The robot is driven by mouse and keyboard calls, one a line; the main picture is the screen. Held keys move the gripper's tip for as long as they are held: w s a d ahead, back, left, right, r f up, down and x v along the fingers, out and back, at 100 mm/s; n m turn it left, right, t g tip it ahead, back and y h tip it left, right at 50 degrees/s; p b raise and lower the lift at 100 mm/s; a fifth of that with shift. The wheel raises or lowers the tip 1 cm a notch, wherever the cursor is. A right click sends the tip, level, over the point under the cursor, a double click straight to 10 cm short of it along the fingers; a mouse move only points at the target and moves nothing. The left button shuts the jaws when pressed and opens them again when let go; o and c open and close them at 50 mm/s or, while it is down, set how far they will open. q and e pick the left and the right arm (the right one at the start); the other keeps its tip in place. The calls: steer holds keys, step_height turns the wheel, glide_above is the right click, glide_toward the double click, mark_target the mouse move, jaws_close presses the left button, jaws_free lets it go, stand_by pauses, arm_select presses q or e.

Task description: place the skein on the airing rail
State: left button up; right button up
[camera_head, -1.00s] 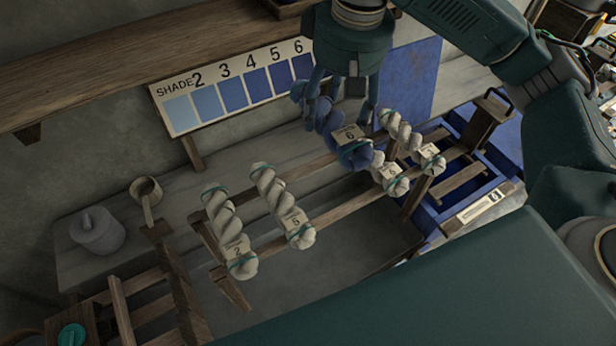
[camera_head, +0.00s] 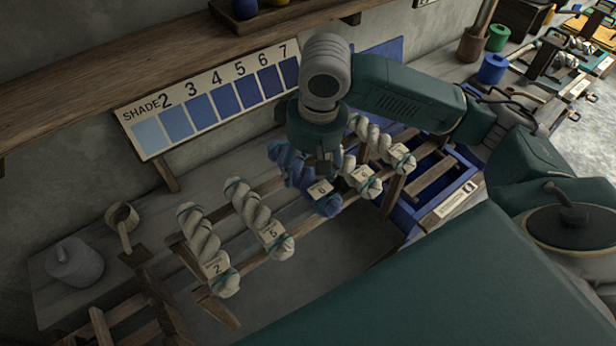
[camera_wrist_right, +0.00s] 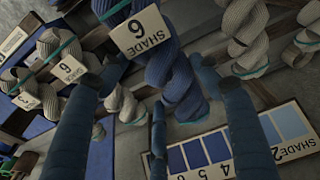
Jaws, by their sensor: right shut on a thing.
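The blue skein (camera_head: 292,165), with a white tag reading 6, lies crosswise at the airing rail (camera_head: 303,228), between the white skein tagged 5 (camera_head: 255,215) and two white skeins on the right. I cannot tell whether it rests on both bars. My right gripper (camera_head: 322,165) points down at it, its fingers partly hidden. In the right wrist view the blue skein (camera_wrist_right: 172,70) runs between the fingers of my gripper (camera_wrist_right: 160,125), which is shut on it. My left gripper is not in view.
The white skein tagged 2 (camera_head: 203,245) hangs at the rail's left end. The shade board (camera_head: 215,100) and a wooden shelf (camera_head: 150,75) are behind.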

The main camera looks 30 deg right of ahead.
mark_target(308, 180)
steer(key=shift+f, duration=2.1)
steer(key=shift+f, duration=0.1)
steer(key=o, duration=1.3)
steer(key=shift+c, duration=0.2)
steer(key=r, duration=0.4)
steer(key=s+r, duration=0.1)
steer(key=r, duration=0.3)
steer(key=r+b, duration=0.1)
steer(key=r, duration=0.3)
steer(key=shift+s+d+r, duration=0.1)
steer(key=shift+s, duration=0.3)
steer(key=shift+s, duration=0.1)
